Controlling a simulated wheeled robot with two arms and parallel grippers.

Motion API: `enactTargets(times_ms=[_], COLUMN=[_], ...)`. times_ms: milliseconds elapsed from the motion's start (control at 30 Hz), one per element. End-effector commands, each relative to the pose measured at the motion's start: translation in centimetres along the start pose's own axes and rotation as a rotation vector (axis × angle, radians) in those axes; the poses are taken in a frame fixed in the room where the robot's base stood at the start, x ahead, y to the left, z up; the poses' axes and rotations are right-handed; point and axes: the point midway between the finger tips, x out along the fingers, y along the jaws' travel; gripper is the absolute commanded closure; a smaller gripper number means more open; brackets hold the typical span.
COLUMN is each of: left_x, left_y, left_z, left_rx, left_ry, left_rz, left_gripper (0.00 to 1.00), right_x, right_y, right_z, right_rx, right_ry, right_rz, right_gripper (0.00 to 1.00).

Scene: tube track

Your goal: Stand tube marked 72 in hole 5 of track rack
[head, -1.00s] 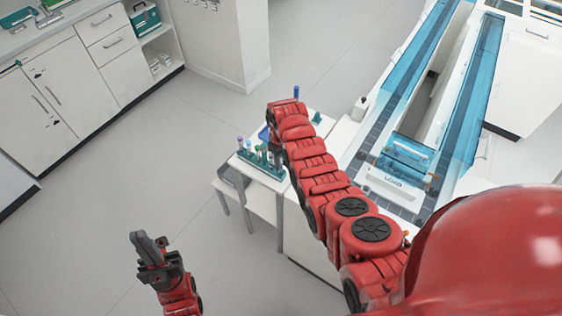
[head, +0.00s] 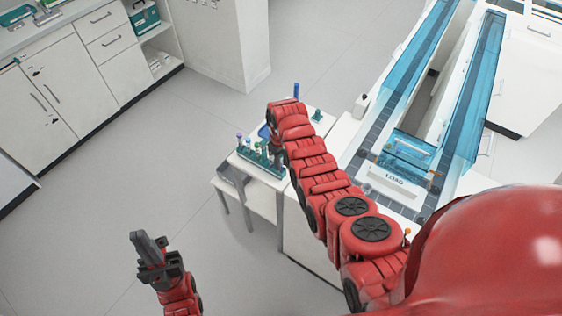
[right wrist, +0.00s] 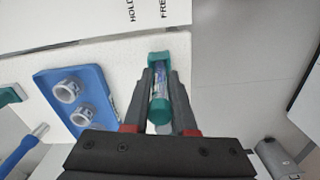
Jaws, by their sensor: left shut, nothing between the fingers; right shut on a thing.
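In the right wrist view, my right gripper (right wrist: 160,90) is shut on a tube (right wrist: 160,86) with a teal end nearest the camera and a printed label. I cannot read its number. The tube's far end is at a teal holder (right wrist: 157,57); I cannot tell whether it is seated in it. In the head view my right arm hides this gripper. A teal rack (head: 262,160) with several capped tubes stands on the small white table, left of my right arm. I see no hole numbers. My left gripper (head: 140,240) is shut and empty, over the floor at lower left.
A white board (right wrist: 90,18) with printed words stands beyond. In the head view, the track machine (head: 395,180) marked LOAD is on the right. The floor at left is clear.

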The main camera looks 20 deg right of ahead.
Motion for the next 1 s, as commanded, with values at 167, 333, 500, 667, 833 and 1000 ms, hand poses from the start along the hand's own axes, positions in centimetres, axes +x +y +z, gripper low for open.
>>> enactTargets(times_ms=[167, 333, 500, 667, 833, 1000], left_x=[-0.56, -0.53, -0.53, -0.52, -0.52, -0.53], left_y=[0.03, 0.03, 0.03, 0.02, 0.03, 0.03], left_z=[0.09, 0.09, 0.09, 0.09, 0.08, 0.09], left_rx=[0.0, 0.0, 0.0, 0.0, 0.0, 0.0], left_ry=[0.0, 0.0, 0.0, 0.0, 0.0, 0.0], left_rz=[0.0, 0.0, 0.0, 0.0, 0.0, 0.0], left_gripper=[1.0, 1.0, 1.0, 1.0, 1.0, 1.0], right_x=[0.6, 0.57, 0.56, 0.56, 0.55, 0.55], right_y=[0.01, 0.01, 0.01, 0.01, 0.02, 0.02], right_z=[-0.01, -0.01, -0.02, -0.01, -0.02, -0.02], right_rx=[0.0, 0.0, 0.0, 0.0, 0.0, 0.0], right_ry=[0.0, 0.0, 0.0, 0.0, 0.0, 0.0], right_rz=[0.0, 0.0, 0.0, 0.0, 0.0, 0.0], right_gripper=[1.0, 1.0, 0.65, 0.41, 0.41, 0.41])
